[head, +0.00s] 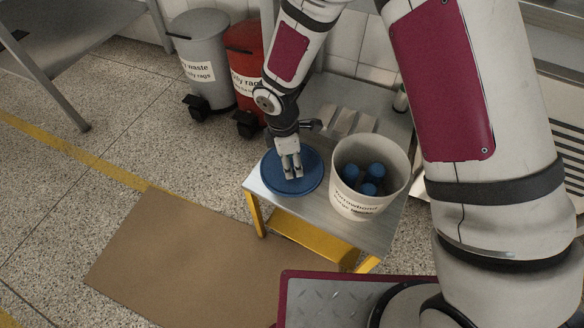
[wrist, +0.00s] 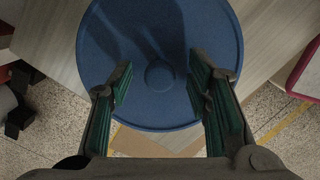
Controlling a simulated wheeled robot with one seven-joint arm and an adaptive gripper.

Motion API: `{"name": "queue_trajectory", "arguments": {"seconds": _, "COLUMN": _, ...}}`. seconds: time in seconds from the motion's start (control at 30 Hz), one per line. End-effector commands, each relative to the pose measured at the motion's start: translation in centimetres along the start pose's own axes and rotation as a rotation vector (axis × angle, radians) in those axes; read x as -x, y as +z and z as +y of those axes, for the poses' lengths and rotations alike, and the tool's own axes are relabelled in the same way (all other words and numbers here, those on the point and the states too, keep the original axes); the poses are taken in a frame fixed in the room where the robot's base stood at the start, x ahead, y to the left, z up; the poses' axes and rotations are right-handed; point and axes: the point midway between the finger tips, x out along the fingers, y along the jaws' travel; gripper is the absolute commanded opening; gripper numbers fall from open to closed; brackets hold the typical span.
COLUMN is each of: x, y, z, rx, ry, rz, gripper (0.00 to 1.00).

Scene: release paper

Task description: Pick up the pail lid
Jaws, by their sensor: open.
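The pail lid (head: 306,185) is a round blue disc lying flat on the small table's left part. In the wrist view the lid (wrist: 160,30) fills the upper middle, with a round raised knob (wrist: 160,75) at its centre. My gripper (head: 292,176) points down over the lid in the head view. I cannot tell whether the fingertips touch the lid.
A white pail (head: 355,205) with several blue round things inside stands right of the lid on the table (head: 262,188). A grey bin (head: 203,65) and a red bin (head: 243,65) stand behind. A brown mat (head: 180,255) lies on the floor in front.

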Motion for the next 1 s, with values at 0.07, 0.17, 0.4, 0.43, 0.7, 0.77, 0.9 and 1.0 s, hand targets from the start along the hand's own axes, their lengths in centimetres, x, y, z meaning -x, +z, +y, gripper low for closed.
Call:
{"name": "queue_trajectory", "arguments": {"seconds": 0.07, "x": 0.1, "y": 0.0, "z": 0.0, "rx": 0.000, "ry": 0.001, "rz": 0.000, "gripper": 0.45}}
{"name": "queue_trajectory", "arguments": {"seconds": 0.17, "x": 0.1, "y": 0.0, "z": 0.0, "rx": 0.000, "ry": 0.001, "rz": 0.000, "gripper": 0.25}}
{"name": "queue_trajectory", "arguments": {"seconds": 0.4, "x": 0.1, "y": 0.0, "z": 0.0, "rx": 0.000, "ry": 0.000, "rz": 0.000, "gripper": 0.00}}
{"name": "queue_trajectory", "arguments": {"seconds": 0.43, "x": 0.1, "y": 0.0, "z": 0.0, "rx": 0.000, "ry": 0.001, "rz": 0.000, "gripper": 0.00}}
{"name": "queue_trajectory", "arguments": {"seconds": 0.7, "x": 0.2, "y": 0.0, "z": 0.0, "rx": 0.000, "ry": 0.001, "rz": 0.000, "gripper": 0.00}}
{"name": "queue_trajectory", "arguments": {"seconds": 0.77, "x": 0.5, "y": 0.1, "z": 0.0, "rx": 0.000, "ry": 0.001, "rz": 0.000, "gripper": 0.00}}
{"name": "queue_trajectory", "arguments": {"seconds": 0.9, "x": 1.4, "y": 0.2, "z": 0.1, "rx": 0.000, "ry": 0.002, "rz": 0.000, "gripper": 0.00}}
{"name": "queue_trajectory", "arguments": {"seconds": 1.0, "x": 2.5, "y": 0.3, "z": 0.1, "rx": -0.001, "ry": 0.002, "rz": 0.000, "gripper": 0.00}}
